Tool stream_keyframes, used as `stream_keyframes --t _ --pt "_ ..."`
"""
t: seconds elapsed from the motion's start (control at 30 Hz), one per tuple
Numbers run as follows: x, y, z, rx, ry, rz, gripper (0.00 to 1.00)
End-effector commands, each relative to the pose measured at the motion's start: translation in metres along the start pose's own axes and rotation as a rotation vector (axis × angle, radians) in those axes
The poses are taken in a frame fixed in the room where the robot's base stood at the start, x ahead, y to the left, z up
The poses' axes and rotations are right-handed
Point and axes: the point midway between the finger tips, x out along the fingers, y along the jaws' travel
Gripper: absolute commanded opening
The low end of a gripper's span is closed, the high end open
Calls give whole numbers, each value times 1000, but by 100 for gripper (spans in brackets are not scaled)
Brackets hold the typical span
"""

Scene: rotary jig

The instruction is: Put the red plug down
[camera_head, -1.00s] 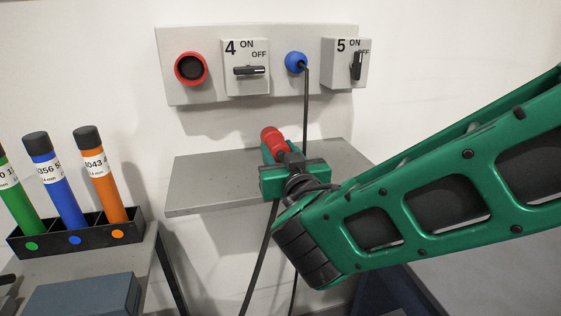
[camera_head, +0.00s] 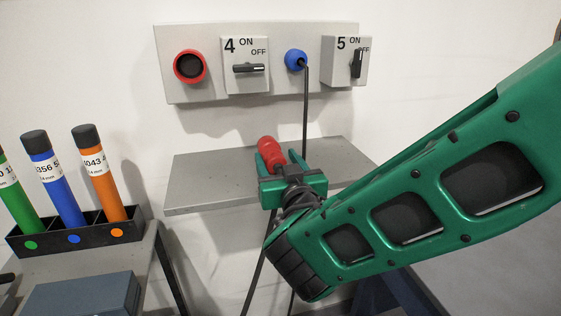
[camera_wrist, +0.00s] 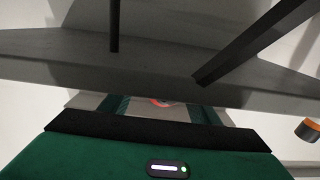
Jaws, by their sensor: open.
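The red plug (camera_head: 270,154) lies on the grey shelf (camera_head: 205,190) below the wall panel. My gripper (camera_head: 284,165) is open at the shelf, its green fingers spread just in front of and beside the plug. In the wrist view only a small red patch of the plug (camera_wrist: 160,102) shows between the fingers; most of it is hidden. Whether a finger still touches the plug cannot be told. A dark cable hangs below my gripper.
The wall panel holds an empty red-rimmed socket (camera_head: 190,66), switch 4 (camera_head: 246,66), a blue plug (camera_head: 296,60) with a hanging cable (camera_head: 306,110), and switch 5 (camera_head: 346,62). At left, a black rack (camera_head: 75,238) holds coloured tubes. The shelf's left part is clear.

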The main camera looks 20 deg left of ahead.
Motion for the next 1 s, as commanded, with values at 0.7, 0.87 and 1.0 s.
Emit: stream_keyframes --t 0.7,0.87,1.0 --pt "-99 -1 -2 -2 -1 -2 56" --pt "-103 -2 -2 -4 -2 -2 56" --pt "-106 -2 -1 -4 -3 -3 56"
